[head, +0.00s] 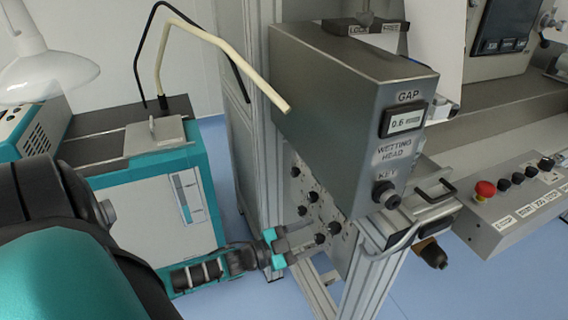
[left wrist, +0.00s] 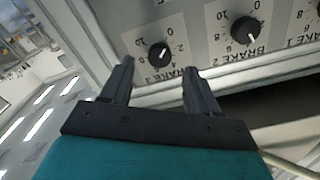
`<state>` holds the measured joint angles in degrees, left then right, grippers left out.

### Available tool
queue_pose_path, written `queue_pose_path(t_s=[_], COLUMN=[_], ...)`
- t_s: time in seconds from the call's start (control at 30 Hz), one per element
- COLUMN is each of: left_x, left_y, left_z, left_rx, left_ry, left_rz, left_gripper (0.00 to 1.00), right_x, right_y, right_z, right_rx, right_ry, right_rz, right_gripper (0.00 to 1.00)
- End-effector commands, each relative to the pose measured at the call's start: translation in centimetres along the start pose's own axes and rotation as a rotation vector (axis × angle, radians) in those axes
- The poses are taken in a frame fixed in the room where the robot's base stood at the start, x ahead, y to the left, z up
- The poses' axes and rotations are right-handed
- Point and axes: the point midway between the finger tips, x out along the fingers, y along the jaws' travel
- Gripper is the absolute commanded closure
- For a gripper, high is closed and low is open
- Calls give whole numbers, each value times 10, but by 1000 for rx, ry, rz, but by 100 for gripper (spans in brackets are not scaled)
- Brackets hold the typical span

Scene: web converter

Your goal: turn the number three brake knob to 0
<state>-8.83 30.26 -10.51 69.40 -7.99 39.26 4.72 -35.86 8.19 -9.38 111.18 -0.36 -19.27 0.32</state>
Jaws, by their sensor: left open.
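The number three brake knob (left wrist: 158,52) is a small black dial on a grey panel, with BRAKE 3 printed below it, 0 above it and 10 to its upper left. A pale pointer line shows on it, but its exact reading is too small to tell. My left gripper (left wrist: 157,68) is open in the left wrist view, one finger to each side below the knob, with nothing between them. In the head view my left gripper (head: 300,245) reaches the lower part of the knob panel (head: 312,207). Whether the fingers touch the knob is unclear. My right gripper is out of view.
The brake 2 knob (left wrist: 243,29) is close to the right of the brake 3 knob. A grey wetting head box (head: 350,80) overhangs the panel. A teal and grey cabinet (head: 165,200) stands left of my gripper. A control box (head: 510,205) with a red button is at right.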

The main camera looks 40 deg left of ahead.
Motion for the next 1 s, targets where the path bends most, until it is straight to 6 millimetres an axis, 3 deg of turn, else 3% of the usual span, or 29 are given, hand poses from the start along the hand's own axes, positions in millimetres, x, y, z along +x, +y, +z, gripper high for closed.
queue_pose_path(t_s=[0.2,0.4,1.0], left_x=[-49,-75,-81], left_y=[0,0,0], left_z=[0,0,0], left_rx=[-1,0,0], left_ry=[-3,-1,1], left_rz=[1,1,0], left_gripper=[40,40,40], right_x=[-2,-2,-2], right_y=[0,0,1], right_z=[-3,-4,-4], right_rx=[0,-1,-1], right_ry=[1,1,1], right_rz=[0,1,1], right_gripper=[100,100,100])
